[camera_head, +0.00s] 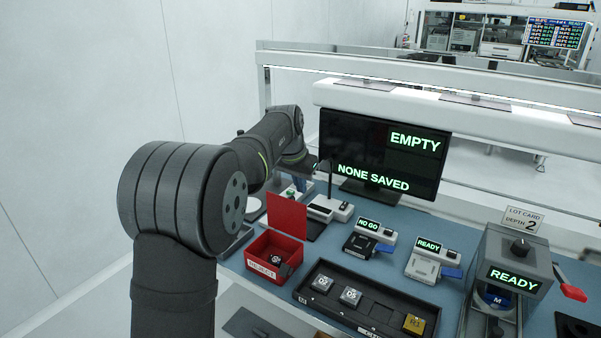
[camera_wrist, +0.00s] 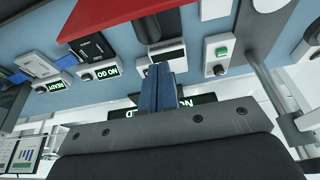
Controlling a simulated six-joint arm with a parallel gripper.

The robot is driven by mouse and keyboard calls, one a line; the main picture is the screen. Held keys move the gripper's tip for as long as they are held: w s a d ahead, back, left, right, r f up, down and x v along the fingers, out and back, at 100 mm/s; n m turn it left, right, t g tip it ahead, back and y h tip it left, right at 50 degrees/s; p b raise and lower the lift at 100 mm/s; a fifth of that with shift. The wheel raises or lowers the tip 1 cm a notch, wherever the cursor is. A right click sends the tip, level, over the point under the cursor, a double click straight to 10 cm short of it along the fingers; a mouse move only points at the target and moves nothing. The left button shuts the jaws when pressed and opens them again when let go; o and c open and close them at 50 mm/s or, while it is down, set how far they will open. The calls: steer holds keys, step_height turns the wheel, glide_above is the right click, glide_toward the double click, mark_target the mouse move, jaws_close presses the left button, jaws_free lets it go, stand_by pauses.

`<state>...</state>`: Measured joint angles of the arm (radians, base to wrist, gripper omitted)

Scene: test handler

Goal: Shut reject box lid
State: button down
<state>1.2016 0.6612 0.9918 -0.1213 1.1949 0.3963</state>
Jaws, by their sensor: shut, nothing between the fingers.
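The red reject box (camera_head: 293,247) stands at the left end of the blue bench, with a white REJECT label on its front. Its red lid (camera_head: 287,214) is open and stands up at the back of the box. A dark chip (camera_head: 276,259) lies inside. In the wrist view a red panel, which looks like the lid (camera_wrist: 105,14), crosses the top edge. My gripper (camera_wrist: 160,70) shows there with its blue fingers together and empty. In the head view my gripper is small and partly hidden, behind the lid; I cannot tell its exact gap to the lid.
A dark tray (camera_head: 375,322) with several chips lies right of the box. NO GO (camera_head: 368,240) and READY (camera_head: 433,262) test units stand behind it. A monitor (camera_head: 380,155) stands at the back. A grey press-like machine (camera_head: 515,265) is at the right.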

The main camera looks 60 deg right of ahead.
mark_target(292, 197)
steer(key=shift+a+r, duration=0.1)
steer(key=shift+a, duration=1.25)
steer(key=shift+a, duration=0.15)
steer(key=shift+a+r+h, duration=0.25)
steer(key=shift+a+h, duration=0.45)
steer(key=shift+a+r+h, duration=0.1)
steer(key=shift+a+h, duration=0.9)
steer(key=shift+a, duration=0.15)
steer(key=shift+a+f+h, duration=0.2)
steer(key=shift+a+h, duration=1.2)
steer(key=shift+a, duration=0.35)
steer(key=a+f, duration=0.6)
steer(key=a, duration=0.2)
steer(key=shift+a+f, duration=0.2)
steer(key=shift+f, duration=0.2)
